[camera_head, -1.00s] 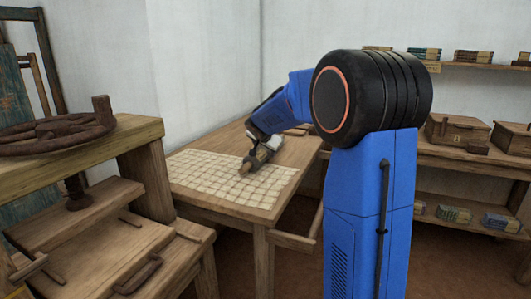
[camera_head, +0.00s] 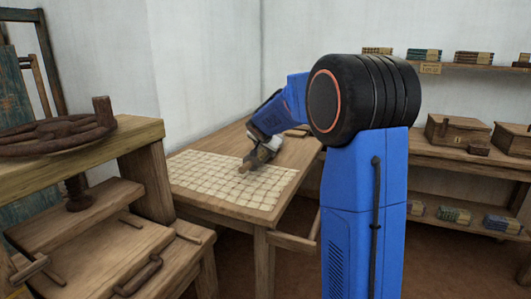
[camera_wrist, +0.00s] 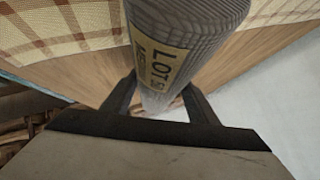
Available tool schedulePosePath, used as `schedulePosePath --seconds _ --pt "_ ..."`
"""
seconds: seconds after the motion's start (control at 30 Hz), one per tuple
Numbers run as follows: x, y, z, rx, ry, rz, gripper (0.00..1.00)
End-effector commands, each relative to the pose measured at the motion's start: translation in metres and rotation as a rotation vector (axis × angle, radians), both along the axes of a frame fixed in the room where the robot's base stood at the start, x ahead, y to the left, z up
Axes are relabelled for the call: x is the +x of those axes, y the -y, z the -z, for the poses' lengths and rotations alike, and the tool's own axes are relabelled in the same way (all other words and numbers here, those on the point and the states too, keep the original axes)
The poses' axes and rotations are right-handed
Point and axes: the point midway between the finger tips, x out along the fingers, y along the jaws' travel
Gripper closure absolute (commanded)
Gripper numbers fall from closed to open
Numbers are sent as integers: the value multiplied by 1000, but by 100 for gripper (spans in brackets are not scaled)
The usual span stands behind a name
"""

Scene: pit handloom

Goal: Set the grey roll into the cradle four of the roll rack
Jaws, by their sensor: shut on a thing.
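In the wrist view a grey, finely striped roll (camera_wrist: 190,25) with a tan label reading "LOT" (camera_wrist: 163,65) sits between the two dark fingers of my gripper (camera_wrist: 158,97). My gripper is shut on it. In the head view my gripper (camera_head: 259,157) is over the checked cloth on the table, and only a small brownish bit shows at its tip. I cannot tell how far the roll is above the cloth. I cannot make out the roll rack or its cradle four in either view.
A wooden table (camera_head: 215,207) with a pale checked cloth (camera_head: 205,172) stands in the corner. A wooden bench (camera_head: 145,130) with a coiled brown thing on top is at the left. Shelves with boxes (camera_head: 456,130) and bundles line the right wall.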

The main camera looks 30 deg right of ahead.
Motion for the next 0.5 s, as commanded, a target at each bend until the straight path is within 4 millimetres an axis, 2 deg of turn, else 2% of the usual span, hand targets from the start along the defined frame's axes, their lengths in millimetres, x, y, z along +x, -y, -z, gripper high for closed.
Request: schedulePosePath --seconds 0.3,0.5 --pt "0 0 -55 1 7 0 96" --pt "0 0 -81 0 5 0 96"
